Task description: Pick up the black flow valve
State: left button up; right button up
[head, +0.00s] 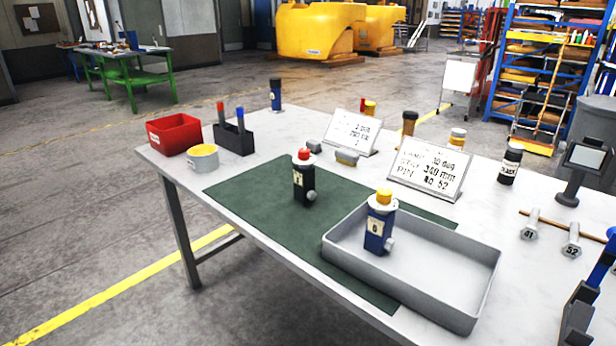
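The black flow valve (304,185) stands upright on the green mat (255,190), with a red knob on top, a pale label on its front and a grey fitting low on its right side. A similar dark blue valve (378,228) with a yellow knob stands upright in the grey tray (455,314), to the right and nearer. A dark and blue part, which appears to be my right gripper (580,312), shows at the lower right edge, well apart from both valves. It is cut off, so its opening is unclear. My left gripper is out of view.
A red bin (174,134), a yellow-topped round tin (203,158) and a black pen holder (234,139) stand at the table's left. Printed sign plates (430,172) and small bottles line the back. Two tagged bolts (571,240) lie right.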

aim_at(303, 173)
jog(key=i+j+z, duration=0.1)
jog(key=z, duration=0.3)
jog(key=j+z, duration=0.15)
jog(key=z, duration=0.25)
jog(key=i+j+z, duration=0.2)
jog(key=j, duration=0.15)
jog(key=j+z, duration=0.2)
jog(key=j, duration=0.15)
jog(key=i+j, duration=0.1)
jog(key=j, duration=0.4)
jog(key=i+j+z, duration=0.15)
jog(key=j, duration=0.9)
jog(key=i+z, duration=0.05)
jog(key=i, duration=0.05)
